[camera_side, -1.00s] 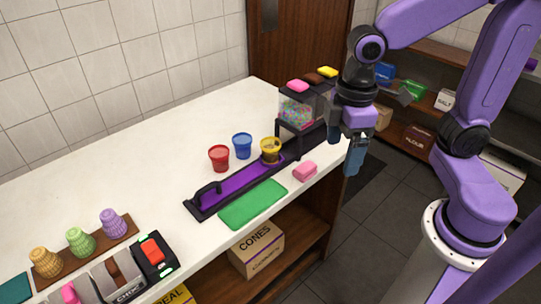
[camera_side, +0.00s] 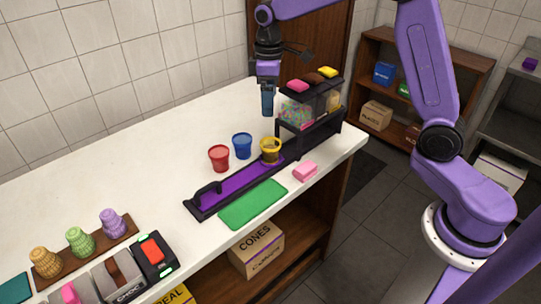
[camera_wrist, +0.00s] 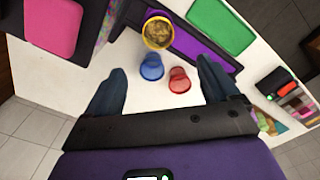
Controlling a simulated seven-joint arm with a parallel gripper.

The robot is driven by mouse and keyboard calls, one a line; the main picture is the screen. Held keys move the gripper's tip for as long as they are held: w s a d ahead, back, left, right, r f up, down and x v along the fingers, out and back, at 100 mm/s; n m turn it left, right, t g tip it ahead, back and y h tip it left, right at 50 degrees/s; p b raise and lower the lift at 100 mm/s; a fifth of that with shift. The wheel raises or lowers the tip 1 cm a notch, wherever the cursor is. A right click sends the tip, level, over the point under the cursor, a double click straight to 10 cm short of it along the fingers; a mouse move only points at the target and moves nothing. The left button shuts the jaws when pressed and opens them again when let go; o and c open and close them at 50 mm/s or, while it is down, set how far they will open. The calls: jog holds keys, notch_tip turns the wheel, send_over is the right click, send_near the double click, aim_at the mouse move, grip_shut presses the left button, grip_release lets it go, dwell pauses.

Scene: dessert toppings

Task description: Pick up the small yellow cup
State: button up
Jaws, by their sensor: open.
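The small yellow cup (camera_side: 270,151) stands upright at the right end of the purple tray (camera_side: 228,184), beneath the front of the topping dispenser. In the wrist view the yellow cup (camera_wrist: 158,31) shows brownish topping inside. My gripper (camera_side: 267,104) is up behind the cups, left of the dispenser, apart from the yellow cup. In the wrist view its two fingers (camera_wrist: 160,85) are spread wide with nothing held. The blue cup (camera_wrist: 151,67) and red cup (camera_wrist: 179,80) appear between the fingers but lie below them on the counter.
The topping dispenser (camera_side: 309,110) with coloured lids stands right of the yellow cup. The blue cup (camera_side: 242,146) and red cup (camera_side: 219,158) stand to its left. A green mat (camera_side: 253,204) and pink sponge (camera_side: 305,171) lie in front. The counter behind the cups is clear.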

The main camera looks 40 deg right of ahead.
send_over(270, 147)
jog(key=s+a, duration=0.2)
notch_tip(270, 147, down, 12)
jog(key=shift+r, duration=0.15)
jog(key=shift+d+f, duration=0.15)
jog(key=shift+f, duration=1.2)
jog(key=shift+d+f, duration=0.1)
jog(key=shift+f, duration=1.25)
jog(key=c, duration=1.1)
jog(key=shift+w+r, duration=0.1)
jog(key=shift+r, duration=0.05)
jog(key=shift+c, duration=0.2)
